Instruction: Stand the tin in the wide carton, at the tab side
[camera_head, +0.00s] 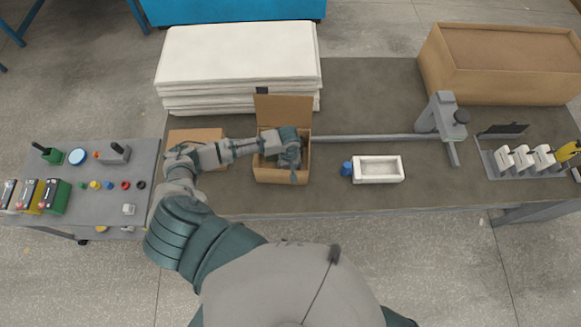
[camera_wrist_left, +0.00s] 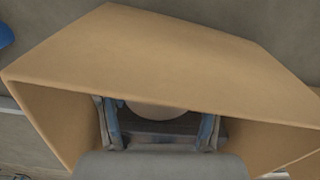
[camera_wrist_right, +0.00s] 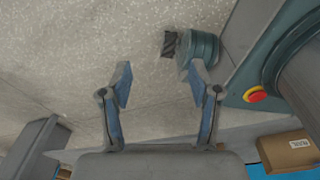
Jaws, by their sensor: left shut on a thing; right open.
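The open carton (camera_head: 261,174) stands on the long table with its back flap (camera_head: 285,108) raised. My left gripper (camera_head: 291,165) reaches down inside it. In the left wrist view the gripper (camera_wrist_left: 157,122) is between the carton walls (camera_wrist_left: 60,115), shut on a pale, round-topped thing (camera_wrist_left: 157,108), which may be the tin. Its lower part is hidden, so I cannot tell whether it touches the floor of the carton. A small dark tab (camera_head: 262,90) shows at the flap's top edge. My right gripper (camera_wrist_right: 157,85) is open and empty, away from the carton.
A brown box (camera_head: 195,135) sits left of the carton, partly behind my arm. To the right are a grey bar (camera_head: 365,137), a blue cylinder (camera_head: 346,168) and a white tray (camera_head: 378,180). White stacked sheets (camera_head: 238,55) lie behind; a large box (camera_head: 510,85) stands back right.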

